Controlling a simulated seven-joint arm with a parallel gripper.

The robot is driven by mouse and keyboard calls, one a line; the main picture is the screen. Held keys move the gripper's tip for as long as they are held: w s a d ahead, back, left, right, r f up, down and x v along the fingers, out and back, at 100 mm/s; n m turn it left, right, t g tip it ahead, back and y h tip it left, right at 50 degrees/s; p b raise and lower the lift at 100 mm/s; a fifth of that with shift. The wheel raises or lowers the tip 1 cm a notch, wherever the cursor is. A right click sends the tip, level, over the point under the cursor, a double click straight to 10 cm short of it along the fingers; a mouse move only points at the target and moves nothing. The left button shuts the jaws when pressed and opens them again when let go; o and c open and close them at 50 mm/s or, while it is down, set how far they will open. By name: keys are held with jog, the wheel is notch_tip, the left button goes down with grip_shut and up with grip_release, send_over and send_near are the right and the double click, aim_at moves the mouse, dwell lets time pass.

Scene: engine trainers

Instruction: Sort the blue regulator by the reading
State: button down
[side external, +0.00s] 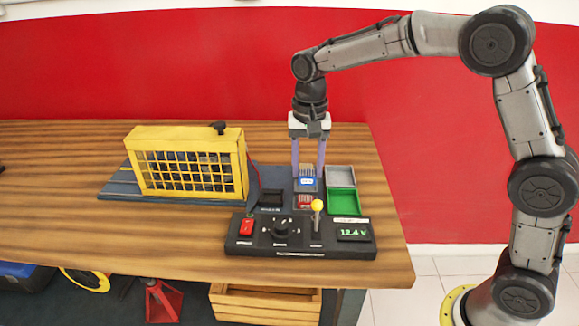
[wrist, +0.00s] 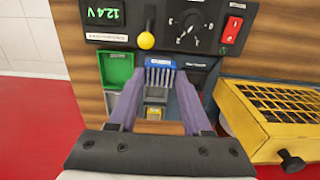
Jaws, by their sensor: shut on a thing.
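My gripper (side external: 308,176) points straight down and is shut on the blue regulator (side external: 307,182), a small ribbed block. In the wrist view the regulator (wrist: 160,77) sits between the purple fingertips (wrist: 160,84). I cannot tell if it is clear of the surface below. A green tray (side external: 340,202) lies just right of the gripper in the side view, with a grey tray (side external: 340,176) behind it. Both trays look empty. The console display (side external: 355,233) reads 12.4 V in green; it also shows upside down in the wrist view (wrist: 102,13).
The black console (side external: 260,246) has a red switch (side external: 247,226), a dial (side external: 281,228) and an upright yellow-knobbed lever (side external: 317,206). A yellow caged engine (side external: 190,163) stands left of the gripper. A small red piece (side external: 305,201) lies below the regulator.

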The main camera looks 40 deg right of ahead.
jog(key=shift+s+d+r, duration=0.1)
jog(key=shift+s+r, duration=0.25)
jog(key=shift+s, duration=0.3)
jog(key=shift+s+r, duration=0.3)
jog(key=shift+s, duration=0.3)
jog(key=shift+r, duration=1.45)
jog(key=s+d+f, duration=0.4)
jog(key=s+d, duration=0.5)
jog(key=s, duration=0.5)
jog(key=w+f, duration=0.3)
jog(key=w, duration=0.1)
jog(key=w+d+f, duration=0.1)
jog(key=w+f, duration=0.2)
jog(key=w, duration=0.2)
jog(key=w+d+f, duration=0.1)
jog(key=w+f, duration=0.2)
jog(key=w, duration=0.1)
jog(key=shift+w+d, duration=0.2)
jog(key=shift+w+f, duration=0.15)
jog(key=shift+f, duration=0.1)
jog(key=shift+w+f, duration=0.2)
jog(key=shift+f, duration=1.55)
